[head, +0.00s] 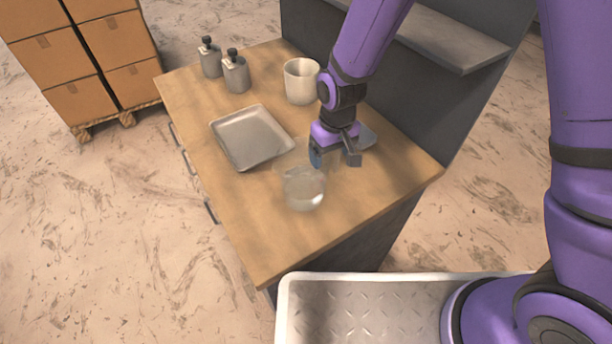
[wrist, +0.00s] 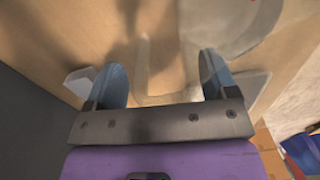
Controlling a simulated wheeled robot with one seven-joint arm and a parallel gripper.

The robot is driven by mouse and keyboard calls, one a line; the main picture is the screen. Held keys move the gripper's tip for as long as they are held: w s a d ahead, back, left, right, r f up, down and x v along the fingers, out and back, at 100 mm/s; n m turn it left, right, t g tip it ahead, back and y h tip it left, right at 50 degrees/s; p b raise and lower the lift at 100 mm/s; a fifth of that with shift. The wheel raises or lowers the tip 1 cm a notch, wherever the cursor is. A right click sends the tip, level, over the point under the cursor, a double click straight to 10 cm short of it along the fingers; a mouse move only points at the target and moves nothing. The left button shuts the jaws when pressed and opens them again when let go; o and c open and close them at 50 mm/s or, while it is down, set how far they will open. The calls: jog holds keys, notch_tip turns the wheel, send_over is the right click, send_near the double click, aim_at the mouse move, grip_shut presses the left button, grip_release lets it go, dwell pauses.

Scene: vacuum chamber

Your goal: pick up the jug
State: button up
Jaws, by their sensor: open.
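The clear jug (head: 303,190) stands upright on the wooden counter (head: 240,225), near its front edge. In the wrist view, part of the jug (wrist: 220,25) shows at the upper right, and its see-through handle (wrist: 146,60) appears between the fingers. My gripper (head: 334,160) is open, just behind and to the right of the jug in the head view. Its two blue-padded fingers (wrist: 163,82) are spread on either side of the handle in the wrist view. I cannot tell whether either finger touches it.
A shallow grey tray (head: 250,137) lies left of the jug. A pale cup (head: 301,81) and two grey dispenser bottles (head: 236,72) stand farther back. A flat grey-blue item (head: 367,137) lies partly hidden behind my gripper. A dark panel with a shelf (head: 450,40) borders the counter's right side.

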jog(key=c, duration=1.3)
jog(key=shift+c, duration=0.5)
jog(key=shift+r, duration=0.1)
